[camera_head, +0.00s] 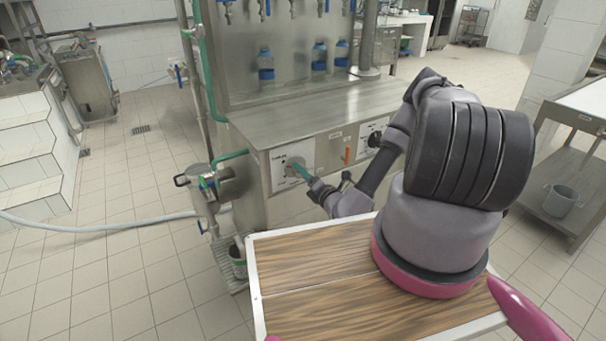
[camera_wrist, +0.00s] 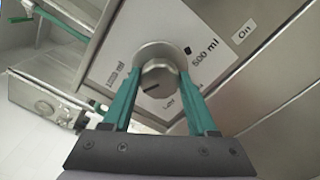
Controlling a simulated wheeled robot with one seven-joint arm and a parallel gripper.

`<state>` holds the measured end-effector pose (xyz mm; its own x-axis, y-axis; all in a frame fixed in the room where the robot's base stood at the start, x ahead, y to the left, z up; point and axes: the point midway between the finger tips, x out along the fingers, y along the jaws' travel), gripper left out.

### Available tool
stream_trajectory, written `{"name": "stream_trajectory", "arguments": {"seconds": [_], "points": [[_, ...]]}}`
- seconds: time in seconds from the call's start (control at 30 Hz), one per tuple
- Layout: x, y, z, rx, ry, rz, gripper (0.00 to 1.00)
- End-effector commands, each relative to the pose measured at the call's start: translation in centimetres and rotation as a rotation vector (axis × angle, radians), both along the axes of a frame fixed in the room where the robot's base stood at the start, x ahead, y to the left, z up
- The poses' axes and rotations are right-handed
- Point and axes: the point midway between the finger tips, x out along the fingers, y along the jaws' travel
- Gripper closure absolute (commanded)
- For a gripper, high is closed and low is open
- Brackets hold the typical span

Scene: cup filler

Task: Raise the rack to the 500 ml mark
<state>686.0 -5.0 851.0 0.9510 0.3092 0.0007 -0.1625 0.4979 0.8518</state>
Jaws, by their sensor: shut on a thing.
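A round grey knob (camera_wrist: 158,77) sits on a white dial plate (camera_wrist: 112,55) on the steel cup filler's front. The plate has a 500 ml mark (camera_wrist: 203,52) at right, another volume mark at left and a partly hidden label below. A dark line on the knob points toward lower left, away from the 500 ml mark. My gripper (camera_wrist: 160,86) has its teal fingers on both sides of the knob, shut on it. In the head view my gripper (camera_head: 303,173) is at the left dial plate (camera_head: 281,171). A low slatted rack (camera_head: 224,262) bears a dark cup (camera_head: 238,264).
A second dial (camera_head: 371,133) and an orange lever (camera_head: 347,155) are on the filler front, right of my gripper. Several bottles, one here (camera_head: 265,66), stand behind the steel top (camera_head: 300,112). A steel can (camera_head: 205,195) with a hose is at left. The tiled floor at left is mostly clear.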

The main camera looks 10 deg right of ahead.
Motion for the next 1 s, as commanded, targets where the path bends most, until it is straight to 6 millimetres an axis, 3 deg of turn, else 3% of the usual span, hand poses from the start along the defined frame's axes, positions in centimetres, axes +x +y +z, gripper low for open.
{"name": "stream_trajectory", "arguments": {"seconds": [1.0], "points": [[-0.04,-0.07,-0.33,0.914,0.299,-0.002,0.97]]}}
